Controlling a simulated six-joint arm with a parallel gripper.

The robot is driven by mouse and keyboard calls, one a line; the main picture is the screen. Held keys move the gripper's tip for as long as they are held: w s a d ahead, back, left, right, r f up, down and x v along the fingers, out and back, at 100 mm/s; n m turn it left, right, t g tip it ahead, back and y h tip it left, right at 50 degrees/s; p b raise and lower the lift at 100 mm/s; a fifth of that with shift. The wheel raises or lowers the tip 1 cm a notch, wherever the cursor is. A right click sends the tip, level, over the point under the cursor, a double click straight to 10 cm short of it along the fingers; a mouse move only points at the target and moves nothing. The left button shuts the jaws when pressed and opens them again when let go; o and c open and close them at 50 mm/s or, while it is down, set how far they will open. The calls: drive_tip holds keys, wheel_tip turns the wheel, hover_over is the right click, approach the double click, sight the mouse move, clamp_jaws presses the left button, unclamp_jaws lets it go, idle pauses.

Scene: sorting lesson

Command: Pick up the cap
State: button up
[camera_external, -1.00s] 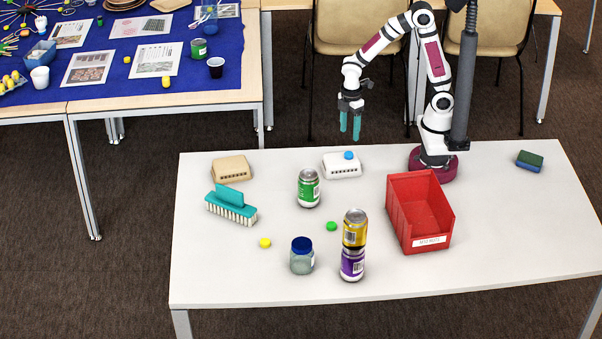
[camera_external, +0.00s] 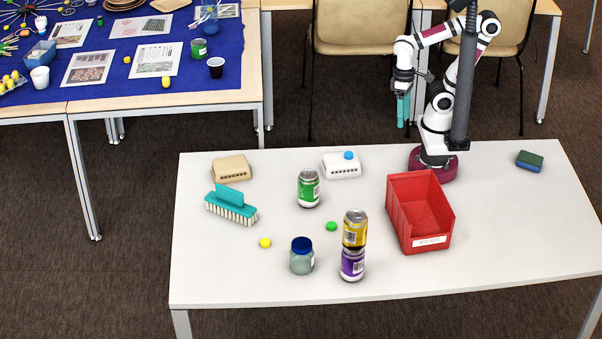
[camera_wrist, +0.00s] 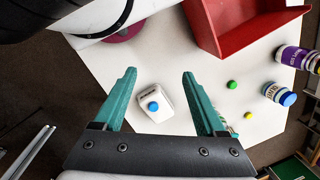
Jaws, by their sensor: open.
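Several small round caps are in view. A blue cap (camera_external: 348,155) lies on top of a white slotted box (camera_external: 341,169) at the table's back edge. A green cap (camera_external: 331,226) and a yellow cap (camera_external: 265,243) lie flat on the table. In the wrist view the blue cap (camera_wrist: 153,106) shows between my fingers, farther off; the green cap (camera_wrist: 232,84) and yellow cap (camera_wrist: 248,115) are to the right. My gripper (camera_external: 403,120) has teal fingers, open and empty.
A red bin (camera_external: 447,232) stands right of centre. A yellow can (camera_external: 355,229) is stacked on a purple can (camera_external: 352,265). A green can (camera_external: 308,188), a jar with a blue lid (camera_external: 302,257), a teal brush (camera_external: 231,206), a tan box (camera_external: 232,169) and a sponge (camera_external: 529,160) stand apart.

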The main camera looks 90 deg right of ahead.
drive_tip(key=w+a+r+m, duration=0.2)
drive_tip(key=w+a+m, duration=0.15)
drive_tip(key=w, duration=0.55)
drive_tip(key=m+h, duration=0.2)
drive_tip(key=m, duration=1)
hover_over(332, 224)
drive_tip(key=d, duration=0.1)
wheel_tip(332, 224, down, 8)
drive_tip(key=shift+m, duration=0.35)
drive_tip(key=f, duration=1)
drive_tip(key=a+f, duration=0.1)
drive_tip(key=f, duration=0.4)
drive_tip(key=shift+f, duration=0.3)
clamp_jaws()
